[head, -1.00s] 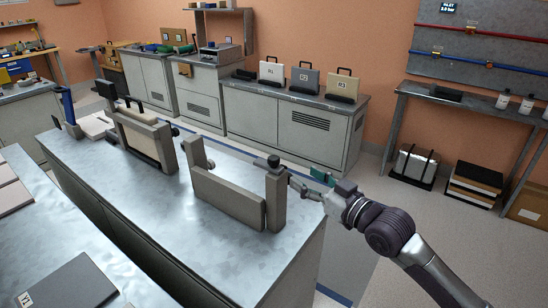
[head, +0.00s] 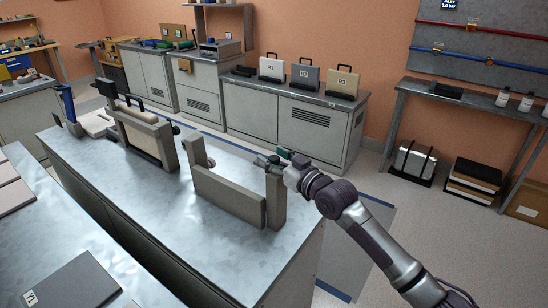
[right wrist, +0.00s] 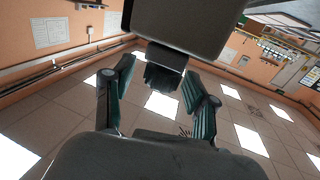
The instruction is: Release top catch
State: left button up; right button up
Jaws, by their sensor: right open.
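The catch there is hidden by the gripper in the head view. In the right wrist view my right gripper (right wrist: 160,105) is open. A dark ribbed block (right wrist: 163,74), probably the catch, shows between and beyond its fingers, under a large grey block (right wrist: 190,25). I cannot tell whether the fingers touch it. My left gripper is not in view.
A second frame holding a pale panel (head: 141,136) stands further back on the bench (head: 150,215). A dark plate marked Y1 (head: 70,285) lies on the nearer bench. Cabinets with labelled cases (head: 307,77) stand behind.

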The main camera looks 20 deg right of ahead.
grip_shut()
jog(key=s+d, duration=0.1)
jog(key=s+d+p, duration=0.1)
jog(key=s+d, duration=0.1)
jog(key=shift+s+f, duration=0.1)
jog(key=shift+s, duration=0.2)
jog(key=shift+c, duration=1.7)
grip_release()
jog(key=o, duration=0.3)
jog(key=shift+s, duration=0.15)
jog(key=shift+o, duration=0.2)
jog(key=v, duration=1.2)
